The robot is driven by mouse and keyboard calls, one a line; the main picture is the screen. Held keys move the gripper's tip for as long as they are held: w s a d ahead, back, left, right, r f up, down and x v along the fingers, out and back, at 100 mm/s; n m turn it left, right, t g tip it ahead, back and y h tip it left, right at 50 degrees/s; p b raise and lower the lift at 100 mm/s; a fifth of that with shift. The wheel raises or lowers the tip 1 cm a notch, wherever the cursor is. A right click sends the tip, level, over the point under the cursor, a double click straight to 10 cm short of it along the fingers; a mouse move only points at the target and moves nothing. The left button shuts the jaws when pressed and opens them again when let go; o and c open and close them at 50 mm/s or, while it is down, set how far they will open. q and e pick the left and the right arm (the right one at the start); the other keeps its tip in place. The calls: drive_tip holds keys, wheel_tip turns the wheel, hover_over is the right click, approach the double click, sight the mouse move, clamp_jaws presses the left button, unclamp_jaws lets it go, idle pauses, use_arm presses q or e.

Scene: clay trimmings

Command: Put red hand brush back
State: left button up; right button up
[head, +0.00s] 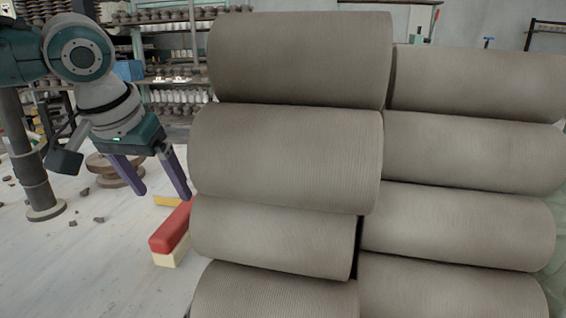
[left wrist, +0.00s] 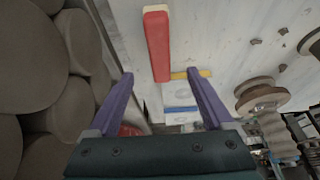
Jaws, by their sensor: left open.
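The red hand brush (head: 172,238), a long red block with a pale cream underside, lies on the light surface beside the stacked rolls. Its far part is hidden behind the rolls in the head view. It also shows in the left wrist view (left wrist: 157,45), running from the top toward the space between my fingers. My left gripper (head: 163,196) is open and empty, pointing down above and behind the brush's near end. Its two purple fingers (left wrist: 160,74) stand apart, and the brush shows beyond them without visible contact. My right gripper is not in view.
Large grey-brown ribbed rolls (head: 290,158) fill the middle and right, close beside the brush. A yellow piece (head: 167,201) lies by the brush. Small clay bits (head: 84,191) and a round wooden stand (head: 118,178) are at left. Loaded shelves (head: 178,82) stand behind.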

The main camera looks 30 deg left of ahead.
sight(176, 217)
use_arm(q)
drive_tip(key=shift+s+d+f, duration=0.1)
drive_tip(key=shift+s, duration=0.1)
drive_tip(key=b+x, duration=0.3)
drive_tip(key=x, duration=0.7)
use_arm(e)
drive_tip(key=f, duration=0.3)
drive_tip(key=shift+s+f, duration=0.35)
use_arm(q)
drive_tip(key=shift+c, duration=0.2)
clamp_jaws()
